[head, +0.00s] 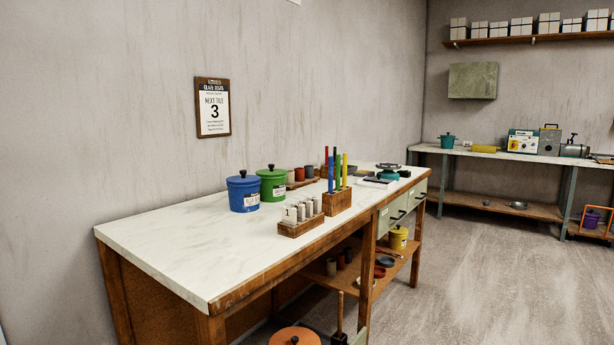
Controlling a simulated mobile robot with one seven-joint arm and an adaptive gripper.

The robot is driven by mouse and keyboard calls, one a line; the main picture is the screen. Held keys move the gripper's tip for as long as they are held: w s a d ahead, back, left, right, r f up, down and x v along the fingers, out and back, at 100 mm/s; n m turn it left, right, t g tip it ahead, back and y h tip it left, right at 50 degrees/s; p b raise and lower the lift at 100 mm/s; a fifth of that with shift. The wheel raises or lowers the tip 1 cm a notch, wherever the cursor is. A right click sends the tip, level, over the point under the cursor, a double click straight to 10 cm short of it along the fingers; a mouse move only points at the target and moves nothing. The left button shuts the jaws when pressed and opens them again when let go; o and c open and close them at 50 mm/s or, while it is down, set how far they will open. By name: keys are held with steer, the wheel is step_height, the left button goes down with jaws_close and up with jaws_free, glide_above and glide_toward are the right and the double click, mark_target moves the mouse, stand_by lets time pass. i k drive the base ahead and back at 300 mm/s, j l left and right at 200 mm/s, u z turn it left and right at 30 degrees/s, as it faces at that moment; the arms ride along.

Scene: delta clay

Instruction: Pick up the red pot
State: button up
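I see no lidded pot that is clearly red. The closest in colour is an orange round lid with a dark knob (296,336), cut off by the bottom edge; what is under it is hidden. A blue lidded pot (243,195) and a green lidded pot (272,185) stand side by side on the near workbench (170,245). A yellow pot (398,238) stands on its lower shelf. My gripper is not in view.
Wooden blocks with white pieces (300,217) and coloured sticks (337,190) stand on the bench. Small reddish dishes (380,271) lie on the lower shelf. A teal pot (447,141) and a purple pot (590,219) are farther off. Open floor (470,280) lies to the right.

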mark_target(299, 171)
steer(key=z, duration=0.25)
steer(key=i+l+z, duration=0.7)
steer(key=i, duration=0.15)
steer(key=i+z, duration=0.35)
steer(key=i+l+u, duration=0.1)
steer(key=i, duration=0.4)
steer(key=i+l, duration=0.1)
steer(key=i, duration=0.4)
steer(key=i+l+u, duration=0.15)
steer(key=i, duration=0.3)
steer(key=i+l+u, duration=0.1)
steer(key=i+u, duration=0.25)
steer(key=i+l+u, duration=0.2)
steer(key=u, duration=0.2)
steer(key=i+l+u, duration=0.6)
steer(key=u, duration=0.15)
steer(key=i+l+u, duration=0.35)
steer(key=k+l, duration=0.1)
